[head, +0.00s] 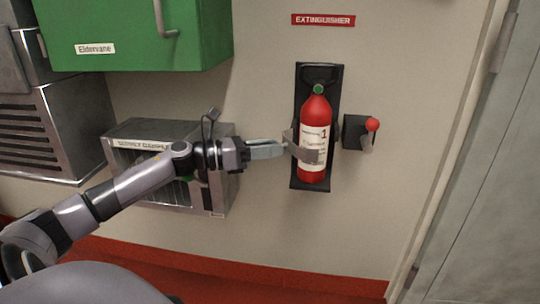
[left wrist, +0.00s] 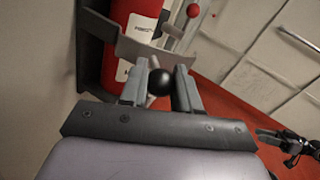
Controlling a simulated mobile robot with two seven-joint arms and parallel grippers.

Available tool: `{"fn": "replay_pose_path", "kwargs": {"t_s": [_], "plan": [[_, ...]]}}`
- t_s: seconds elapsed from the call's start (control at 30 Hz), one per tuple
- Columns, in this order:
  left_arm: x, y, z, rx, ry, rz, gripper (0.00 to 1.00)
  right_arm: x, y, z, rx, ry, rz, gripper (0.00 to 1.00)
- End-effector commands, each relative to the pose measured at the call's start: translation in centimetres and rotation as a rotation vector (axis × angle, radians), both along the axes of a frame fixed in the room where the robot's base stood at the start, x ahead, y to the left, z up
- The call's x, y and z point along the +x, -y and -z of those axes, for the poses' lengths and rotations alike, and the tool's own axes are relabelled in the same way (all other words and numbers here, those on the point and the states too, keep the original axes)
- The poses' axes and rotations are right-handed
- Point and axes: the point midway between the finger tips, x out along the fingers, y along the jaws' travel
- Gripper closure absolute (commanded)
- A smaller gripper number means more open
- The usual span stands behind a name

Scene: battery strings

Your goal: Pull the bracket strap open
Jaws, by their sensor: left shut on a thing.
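A red fire extinguisher (head: 315,112) with a white label stands upright in a black wall bracket (head: 334,85). My left gripper (head: 283,148) is at the left end of the strap. In the left wrist view its fingers (left wrist: 160,85) are closed around a black ball knob (left wrist: 160,82) just below the strap. Where the knob joins the strap is hidden. A dark part at the right edge of that view looks like my right gripper (left wrist: 292,142); its jaws are unclear.
A red-knobbed lever (head: 372,124) on a black wall plate is right of the bracket. A metal wall unit (head: 165,131) is behind my left arm, below a green cabinet (head: 130,30). A grey door (head: 490,170) is at right.

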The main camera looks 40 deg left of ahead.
Motion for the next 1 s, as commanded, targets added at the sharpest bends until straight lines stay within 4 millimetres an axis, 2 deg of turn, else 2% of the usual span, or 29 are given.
{"fn": "replay_pose_path", "kwargs": {"t_s": [0.4, 0.43, 0.5, 0.83, 1.0], "plan": [[0.01, -0.03, -0.03, 0.000, 0.000, 0.006, 1.00, 0.05, -0.11, -0.02, 0.007, 0.000, -0.002, 0.57], [0.01, -0.03, -0.03, 0.000, 0.000, 0.006, 0.66, 0.05, -0.11, -0.02, 0.007, 0.000, -0.002, 0.57], [0.01, -0.03, -0.04, 0.000, 0.000, 0.005, 0.45, 0.05, -0.10, -0.01, 0.007, 0.000, -0.001, 0.57], [-0.06, -0.09, -0.02, 0.000, 0.000, 0.005, 0.45, 0.06, -0.09, -0.03, 0.006, 0.000, -0.002, 0.57], [-0.72, -0.53, 0.04, -0.001, -0.002, 0.005, 0.45, 0.09, -0.04, -0.15, 0.002, 0.001, -0.001, 0.57]]}}
